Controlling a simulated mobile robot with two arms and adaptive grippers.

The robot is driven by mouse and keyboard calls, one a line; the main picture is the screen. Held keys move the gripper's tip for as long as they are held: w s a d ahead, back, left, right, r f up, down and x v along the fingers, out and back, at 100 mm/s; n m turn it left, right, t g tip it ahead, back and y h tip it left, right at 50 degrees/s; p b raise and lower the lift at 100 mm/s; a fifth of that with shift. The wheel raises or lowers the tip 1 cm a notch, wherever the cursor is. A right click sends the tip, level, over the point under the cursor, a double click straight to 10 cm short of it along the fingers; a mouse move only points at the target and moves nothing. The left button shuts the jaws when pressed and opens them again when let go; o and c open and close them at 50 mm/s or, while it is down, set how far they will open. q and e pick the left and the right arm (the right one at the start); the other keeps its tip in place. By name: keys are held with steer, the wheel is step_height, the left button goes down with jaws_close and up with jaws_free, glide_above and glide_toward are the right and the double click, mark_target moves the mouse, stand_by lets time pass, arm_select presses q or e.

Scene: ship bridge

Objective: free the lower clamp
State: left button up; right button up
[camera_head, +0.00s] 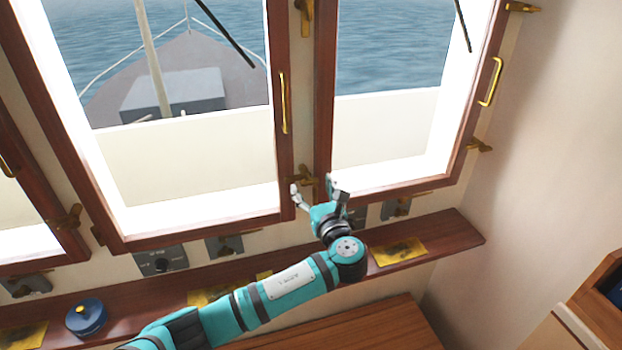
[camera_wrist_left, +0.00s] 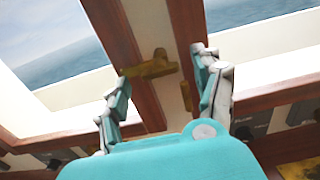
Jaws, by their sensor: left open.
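The lower clamp (camera_head: 304,177) is a brass latch low on the post between the two middle windows. In the left wrist view the brass clamp (camera_wrist_left: 153,65) reaches across the dark red frame, with its arm pointing left. My left gripper (camera_head: 316,190) is open just below the clamp, its fingers spread and pointing up at it. In the left wrist view the clamp shows between and beyond the open fingertips (camera_wrist_left: 161,70). I cannot tell whether either finger touches it. Part of the clamp is hidden behind the fingers in the head view. My right gripper is not in view.
A wooden ledge (camera_head: 455,228) runs below the windows, with a blue round container (camera_head: 87,317) and a yellow plate (camera_head: 398,252) on it. An upper brass clamp (camera_head: 303,14) and a brass handle (camera_head: 283,103) are above. Grey boxes (camera_head: 161,260) sit under the frames.

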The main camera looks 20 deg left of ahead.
arm_select(q)
steer(key=shift+x, duration=0.95)
steer(key=shift+s, duration=0.15)
jaws_close()
